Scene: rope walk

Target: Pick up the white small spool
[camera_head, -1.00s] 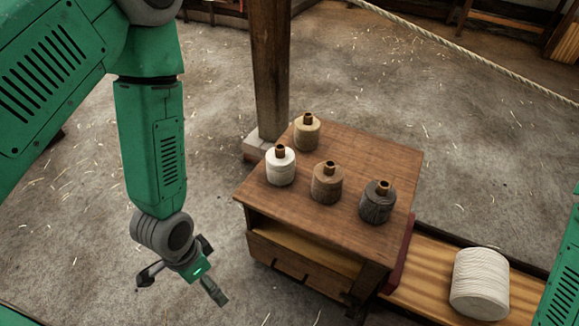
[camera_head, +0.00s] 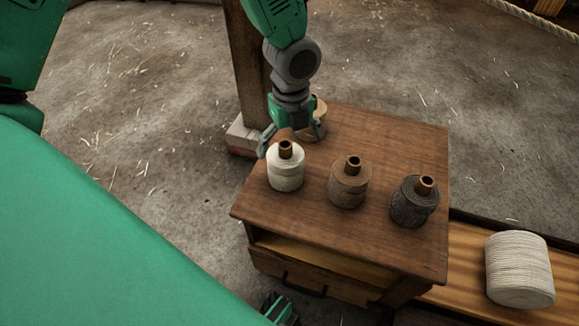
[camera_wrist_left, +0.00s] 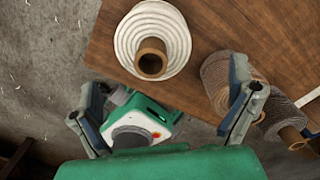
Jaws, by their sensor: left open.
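The white small spool (camera_head: 286,172) stands upright on the wooden cabinet top, its brown core pointing up. In the left wrist view the white spool (camera_wrist_left: 152,28) is seen from above, ahead of and between the spread fingers. My left gripper (camera_head: 290,142) is open and empty, just behind and above the spool in the head view; one finger hangs at the spool's left. I cannot tell whether they touch. A green end of what looks like my right arm (camera_head: 280,308) shows at the bottom edge; its fingers are not clear.
A brown spool (camera_head: 349,183) and a dark spool (camera_head: 414,202) stand to the right on the cabinet (camera_head: 390,145). A tan spool (camera_head: 318,118) is partly hidden behind my left gripper. A large white coil (camera_head: 519,270) sits on a bench. A wooden post (camera_head: 244,65) rises behind.

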